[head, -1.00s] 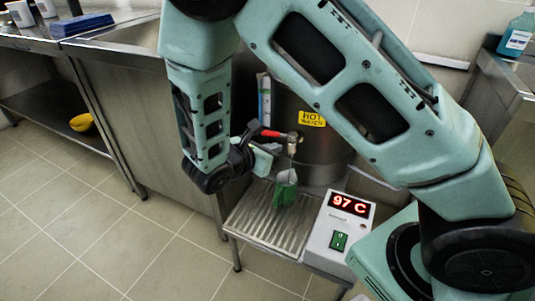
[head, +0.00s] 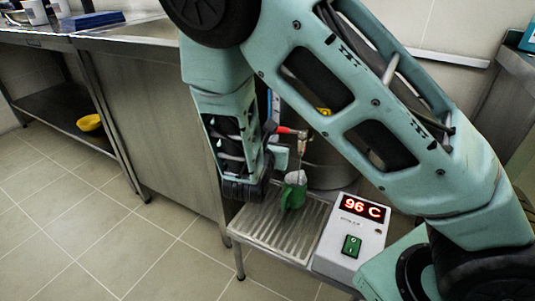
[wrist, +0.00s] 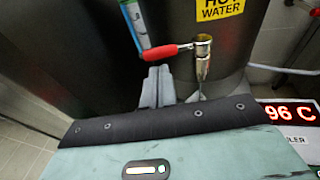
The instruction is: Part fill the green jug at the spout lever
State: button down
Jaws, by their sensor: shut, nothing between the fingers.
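The green jug (head: 293,194) stands upright on the ribbed drip tray (head: 262,226), beneath the spout (head: 302,143) of the steel hot water boiler. Its mouth looks pale, and I cannot tell its level. The red spout lever (head: 285,130) points left from the tap. In the wrist view the lever (wrist: 166,51) lies just beyond my fingertips. My gripper (wrist: 158,86) is shut and empty, beside and left of the spout; it also shows in the head view (head: 279,156). A thin pale line runs below the spout; I cannot tell whether it is water. The jug is hidden in the wrist view.
A control box (head: 350,238) with a red 96 C display and green switch stands right of the tray. A yellow HOT WATER label (wrist: 222,8) marks the boiler. A steel counter is at left, with a yellow bowl (head: 90,122) on its lower shelf. The floor at left is clear.

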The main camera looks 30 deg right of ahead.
aim_at(279, 131)
jog(key=shift+b+x, duration=0.6)
jog(key=shift+x, duration=1.65)
jog(key=shift+w+d+m+g+h+p, duration=0.3)
jog(key=shift+w+m+g+h+p, duration=0.5)
jog(key=shift+p, duration=0.65)
jog(key=shift+w, duration=0.1)
